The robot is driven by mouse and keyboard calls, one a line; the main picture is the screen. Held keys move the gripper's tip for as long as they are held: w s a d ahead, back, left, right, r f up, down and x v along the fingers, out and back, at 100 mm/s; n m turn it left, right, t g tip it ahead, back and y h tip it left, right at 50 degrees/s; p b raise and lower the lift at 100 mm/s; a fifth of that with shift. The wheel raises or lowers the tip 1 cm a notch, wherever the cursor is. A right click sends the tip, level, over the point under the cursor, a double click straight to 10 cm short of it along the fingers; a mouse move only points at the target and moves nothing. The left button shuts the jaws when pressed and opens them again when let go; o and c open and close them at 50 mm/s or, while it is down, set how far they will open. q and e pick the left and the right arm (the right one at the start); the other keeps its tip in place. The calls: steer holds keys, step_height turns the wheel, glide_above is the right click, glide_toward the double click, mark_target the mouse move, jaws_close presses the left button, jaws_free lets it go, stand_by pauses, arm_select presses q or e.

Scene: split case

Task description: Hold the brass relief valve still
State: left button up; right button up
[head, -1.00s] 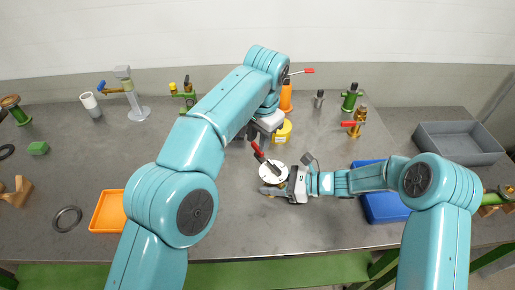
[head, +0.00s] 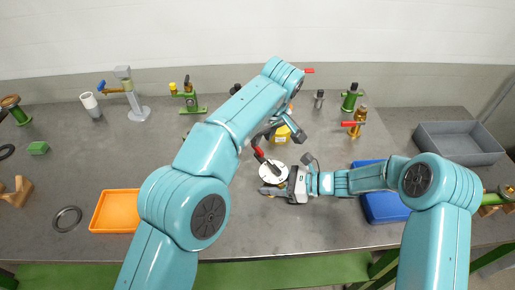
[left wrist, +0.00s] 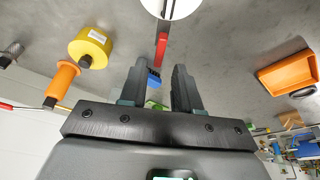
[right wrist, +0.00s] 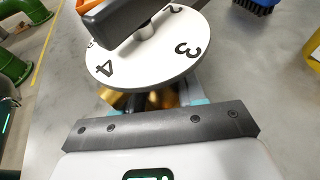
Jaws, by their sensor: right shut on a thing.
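The brass relief valve (right wrist: 166,97) shows in the right wrist view as a brass body mostly hidden under a white numbered disc (right wrist: 160,58). The disc also shows in the head view (head: 268,177), with a red-handled lever (head: 259,153) over it. My right gripper (head: 273,191) reaches in from the right, low beside the disc, and is shut on the brass body below it. My left gripper (left wrist: 158,85) is open and empty, above and behind the disc in the head view. The red handle (left wrist: 161,48) shows beyond its fingertips in the left wrist view.
A yellow spool-like thing (head: 283,138) stands just behind the disc, close to my left gripper. A blue tray (head: 385,207) lies under my right arm. An orange tray (head: 112,212) is at left, and a grey bin (head: 458,143) at right. The front middle table is clear.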

mark_target(259, 148)
arm_select(q)
steer(key=shift+x, duration=2.55)
steer(key=shift+c, duration=0.3)
jaws_close()
